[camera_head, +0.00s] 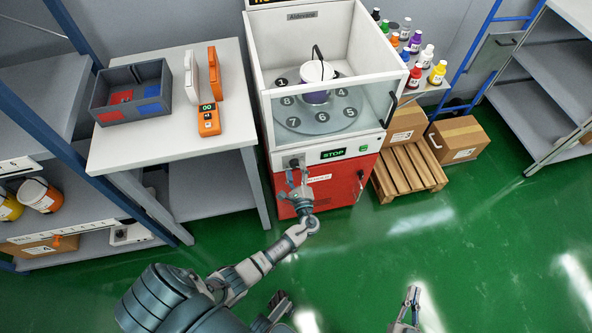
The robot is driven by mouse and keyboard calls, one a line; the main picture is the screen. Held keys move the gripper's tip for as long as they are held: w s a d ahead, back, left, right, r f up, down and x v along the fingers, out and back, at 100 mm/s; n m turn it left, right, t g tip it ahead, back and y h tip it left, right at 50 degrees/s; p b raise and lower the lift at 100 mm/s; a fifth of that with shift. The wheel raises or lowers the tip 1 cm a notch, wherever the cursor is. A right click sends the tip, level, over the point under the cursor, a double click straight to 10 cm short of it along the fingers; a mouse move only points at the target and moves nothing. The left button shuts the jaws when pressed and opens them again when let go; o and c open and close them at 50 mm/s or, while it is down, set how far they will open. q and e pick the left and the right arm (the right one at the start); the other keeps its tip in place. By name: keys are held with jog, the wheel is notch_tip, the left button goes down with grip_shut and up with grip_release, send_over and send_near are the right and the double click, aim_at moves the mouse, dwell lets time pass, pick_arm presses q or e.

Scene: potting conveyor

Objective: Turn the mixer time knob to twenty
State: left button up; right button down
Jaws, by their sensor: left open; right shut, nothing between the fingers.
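The mixer (325,121) is a white cabinet with a clear front window and a red lower part. On its front panel, the dark time knob (294,162) sits left of a display (332,154) reading STOP in green. The knob's setting is too small to read. My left gripper (297,177) is open with its fingertips just below the knob; I cannot tell whether they touch it. My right gripper (412,295) is shut and empty over the green floor at the lower right.
A white bucket (316,97) stands on the numbered turntable (330,121) inside the mixer. A white table (165,147) with a grey bin (103,95) and an orange device (208,120) stands left. A wooden pallet (410,170) and cardboard boxes (459,139) stand right. The front floor is clear.

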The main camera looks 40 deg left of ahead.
pick_arm(q)
jog(key=v, duration=1.1)
jog(key=shift+d+f, duration=0.2)
jog(key=shift+s, duration=0.1)
